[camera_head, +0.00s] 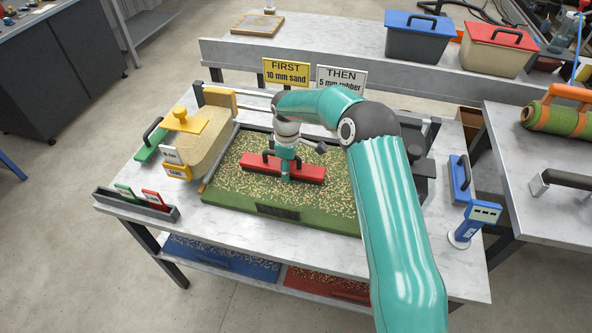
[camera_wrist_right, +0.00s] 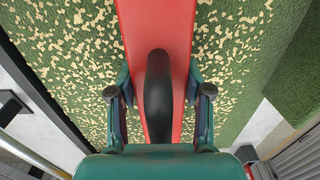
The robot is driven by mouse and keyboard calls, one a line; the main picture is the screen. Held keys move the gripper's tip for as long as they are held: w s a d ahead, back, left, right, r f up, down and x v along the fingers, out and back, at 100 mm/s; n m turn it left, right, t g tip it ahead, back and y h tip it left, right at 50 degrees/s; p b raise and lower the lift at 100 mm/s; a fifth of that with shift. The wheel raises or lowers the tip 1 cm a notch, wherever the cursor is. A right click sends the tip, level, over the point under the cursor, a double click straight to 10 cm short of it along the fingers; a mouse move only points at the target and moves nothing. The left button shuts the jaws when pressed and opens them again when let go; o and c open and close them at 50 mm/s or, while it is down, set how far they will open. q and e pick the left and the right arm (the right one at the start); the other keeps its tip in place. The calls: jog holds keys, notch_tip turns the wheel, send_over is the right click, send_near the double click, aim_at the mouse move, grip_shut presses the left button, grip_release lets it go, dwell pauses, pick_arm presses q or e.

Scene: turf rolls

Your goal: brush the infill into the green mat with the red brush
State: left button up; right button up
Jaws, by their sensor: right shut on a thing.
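The green mat (camera_head: 225,187) lies in a dark-edged frame on the grey table. Sand-coloured infill is scattered in patches over its pile, and green shows between. The red brush (camera_head: 310,173) lies across the mat's middle, its bristles hidden under the body. My right gripper (camera_head: 287,174) comes down from above and is shut on the brush's black handle (camera_wrist_right: 158,100). In the right wrist view the red brush body (camera_wrist_right: 155,25) runs up the picture between patches of infill on the green mat (camera_wrist_right: 225,60). My left gripper is not in view.
A sand bin (camera_head: 205,150) with a yellow-handled tool stands left of the mat. Two signs (camera_head: 286,73) stand behind. Blue and red trays (camera_head: 220,260) sit below.

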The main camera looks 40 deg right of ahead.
aim_at(275, 160)
jog(key=shift+w+a+p, duration=0.25)
jog(key=shift+w+p, duration=0.1)
jog(key=shift+w, duration=0.5)
jog(key=shift+w+a+p, duration=0.2)
jog(key=shift+w+p, duration=0.2)
jog(key=shift+w, duration=0.5)
jog(key=shift+w+a+p, duration=0.25)
jog(key=shift+w+p, duration=0.1)
jog(key=shift+w, duration=0.5)
jog(key=shift+s+d+b, duration=0.5)
jog(key=shift+s+d, duration=0.1)
jog(key=shift+s, duration=0.1)
jog(key=shift+s+d, duration=0.45)
jog(key=shift+s, duration=0.1)
jog(key=shift+w+a, duration=0.1)
jog(key=shift+w+a+p, duration=0.3)
jog(key=shift+w+a, duration=0.65)
jog(key=shift+w, duration=0.2)
